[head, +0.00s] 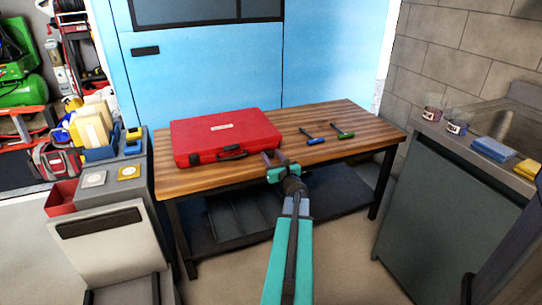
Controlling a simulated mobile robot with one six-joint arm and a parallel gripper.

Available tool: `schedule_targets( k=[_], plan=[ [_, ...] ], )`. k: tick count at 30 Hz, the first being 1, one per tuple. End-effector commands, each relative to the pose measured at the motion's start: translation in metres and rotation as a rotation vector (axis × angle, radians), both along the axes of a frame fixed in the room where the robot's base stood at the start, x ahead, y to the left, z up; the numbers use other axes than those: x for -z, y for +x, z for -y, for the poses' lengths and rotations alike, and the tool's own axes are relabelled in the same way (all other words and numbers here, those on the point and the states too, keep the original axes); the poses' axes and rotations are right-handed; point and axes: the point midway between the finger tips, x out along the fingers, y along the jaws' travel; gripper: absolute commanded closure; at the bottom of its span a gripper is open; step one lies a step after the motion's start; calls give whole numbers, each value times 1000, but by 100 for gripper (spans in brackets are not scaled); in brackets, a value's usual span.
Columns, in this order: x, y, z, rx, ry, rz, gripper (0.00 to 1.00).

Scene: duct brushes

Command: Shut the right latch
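A closed red case (226,133) lies flat on the wooden table, with a pale label on its lid and a dark handle (232,153) at the middle of its front. A small dark left latch (194,159) shows on the front, left of the handle. The right latch is too small to make out near the front right corner. My gripper (275,157) is at that corner, its two dark fingers spread apart with nothing seen between them. I cannot tell whether it touches the case.
The wooden table (352,126) has free room right of the case. A blue-handled brush (316,140) and a green-handled brush (344,134) lie there. A grey counter (440,126) with jars and sponges stands right. A grey cart with a red bin (62,199) stands left.

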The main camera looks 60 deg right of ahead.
Motion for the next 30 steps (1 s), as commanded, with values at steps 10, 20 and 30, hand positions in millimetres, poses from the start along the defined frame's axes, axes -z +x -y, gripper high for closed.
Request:
schedule_targets(
  k=[10, 20, 30],
  plan=[
    [0, 11, 8, 0, -1, 1, 61],
    [0, 10, 9, 1, -1, 1, 76],
    [-1, 10, 9, 2, 1, -2, 90]
  ],
)
